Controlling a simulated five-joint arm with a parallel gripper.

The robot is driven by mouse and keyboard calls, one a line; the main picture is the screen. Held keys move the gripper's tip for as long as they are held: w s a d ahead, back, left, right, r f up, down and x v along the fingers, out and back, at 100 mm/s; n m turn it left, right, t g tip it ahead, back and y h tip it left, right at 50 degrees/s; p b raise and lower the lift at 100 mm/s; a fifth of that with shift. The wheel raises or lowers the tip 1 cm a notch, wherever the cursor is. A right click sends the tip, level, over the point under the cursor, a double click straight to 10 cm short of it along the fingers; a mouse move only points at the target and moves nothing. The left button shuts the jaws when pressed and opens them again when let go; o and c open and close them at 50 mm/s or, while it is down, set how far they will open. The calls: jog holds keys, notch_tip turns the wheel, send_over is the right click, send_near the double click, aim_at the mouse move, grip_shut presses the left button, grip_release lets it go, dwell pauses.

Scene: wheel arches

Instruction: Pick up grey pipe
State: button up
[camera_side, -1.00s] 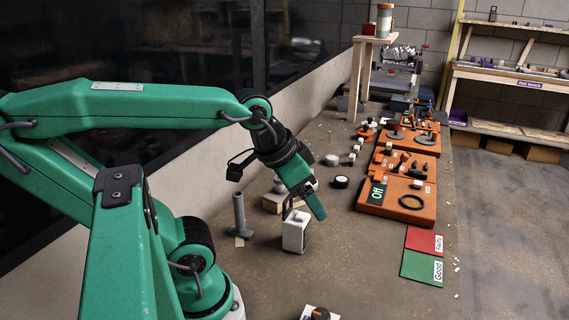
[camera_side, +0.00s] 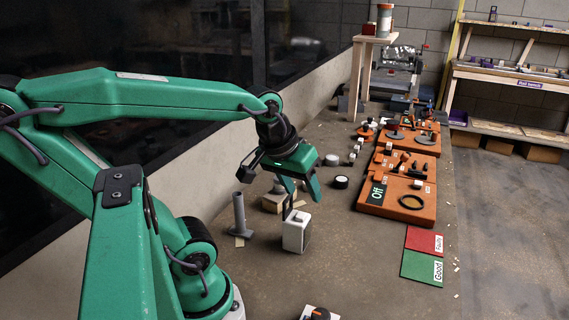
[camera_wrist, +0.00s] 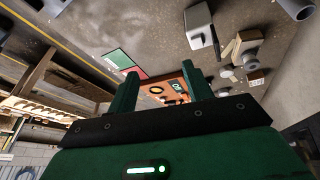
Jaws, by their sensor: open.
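The grey pipe (camera_side: 239,215) stands upright on the worktop, left of the white box, in the side view. In the wrist view what looks like its end (camera_wrist: 296,8) shows at the top right, cut by the frame edge. My gripper (camera_side: 303,190) is open and empty, pointing down, right of the pipe and above the white box in the side picture. In the wrist view its two green fingers (camera_wrist: 161,82) are apart with nothing held between them. The pipe is clear of the fingers.
The white box (camera_side: 295,232) stands close to the pipe, with a wooden block (camera_side: 272,204) behind. Orange boards (camera_side: 398,192) with parts lie to the right. Red (camera_side: 424,241) and green (camera_side: 420,267) cards lie at the right edge. The worktop front is mostly clear.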

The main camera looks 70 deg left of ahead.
jog(key=a+f+n+g, duration=0.1)
jog(key=a+f+n, duration=0.1)
jog(key=a+n, duration=0.5)
jog(key=n+g, duration=0.3)
jog(key=n, duration=1.9)
send_over(238, 204)
jog(key=w, duration=0.1)
jog(key=shift+h, duration=0.3)
jog(key=f, duration=0.4)
jog(key=a+f, duration=0.1)
jog(key=f, duration=0.1)
jog(key=shift+w, duration=0.15)
jog(key=shift+s+a+f+n+g, duration=0.2)
jog(key=shift+s+a+n+g, duration=0.15)
jog(key=shift+n, duration=0.25)
jog(key=shift+d+f, duration=0.1)
jog(key=shift+f, duration=1.2)
jog(key=shift+f, duration=0.15)
jog(key=shift+s+d+f, duration=0.1)
jog(key=shift+s+f, duration=0.05)
jog(key=shift+f, duration=2.3)
